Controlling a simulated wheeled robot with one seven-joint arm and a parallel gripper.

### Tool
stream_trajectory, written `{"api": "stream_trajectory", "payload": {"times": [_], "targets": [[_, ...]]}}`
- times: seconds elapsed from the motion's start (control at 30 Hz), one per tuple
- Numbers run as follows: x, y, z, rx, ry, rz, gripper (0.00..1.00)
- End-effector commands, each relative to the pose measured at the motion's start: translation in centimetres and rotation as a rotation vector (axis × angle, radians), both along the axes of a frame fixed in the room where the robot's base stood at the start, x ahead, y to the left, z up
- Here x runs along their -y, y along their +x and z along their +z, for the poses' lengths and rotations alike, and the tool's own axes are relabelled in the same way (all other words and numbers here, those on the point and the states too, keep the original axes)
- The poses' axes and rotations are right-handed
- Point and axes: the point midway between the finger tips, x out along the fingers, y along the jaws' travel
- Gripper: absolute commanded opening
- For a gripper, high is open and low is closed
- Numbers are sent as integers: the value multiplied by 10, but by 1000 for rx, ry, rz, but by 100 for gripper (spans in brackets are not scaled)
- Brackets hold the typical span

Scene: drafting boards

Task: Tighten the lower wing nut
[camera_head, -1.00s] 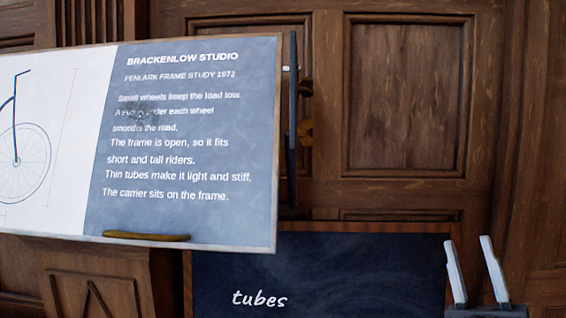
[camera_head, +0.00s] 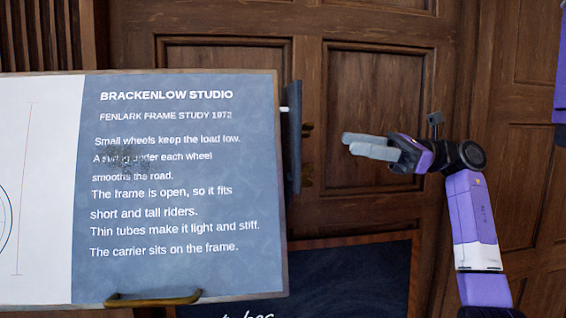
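The tilted drafting board (camera_head: 262,200) fills the left side. A dark upright bracket (camera_head: 293,140) stands along its right edge. In the picture a gap separates the fingertips from the knobs. The fingers overlap from this side, so their opening cannot be judged. Nothing is seen held.
A brass-coloured handle-like bar (camera_head: 152,300) runs along the board's lower edge. A dark framed chalkboard (camera_head: 345,280) stands below right. Wood panelling (camera_head: 385,80) lies behind. The space around my gripper looks clear.

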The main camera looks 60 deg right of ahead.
Motion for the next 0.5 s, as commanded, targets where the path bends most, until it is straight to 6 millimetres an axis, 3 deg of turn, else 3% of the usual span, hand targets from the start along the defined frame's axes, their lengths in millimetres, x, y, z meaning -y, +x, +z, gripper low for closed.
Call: {"api": "stream_trajectory", "payload": {"times": [0.1, 0.2, 0.5], "targets": [[5, 1, -32, -47, -90, 2, 39], [1, -1, -46, -59, -161, 16, 39], [-20, 18, -48, -44, -195, 27, 39]]}}
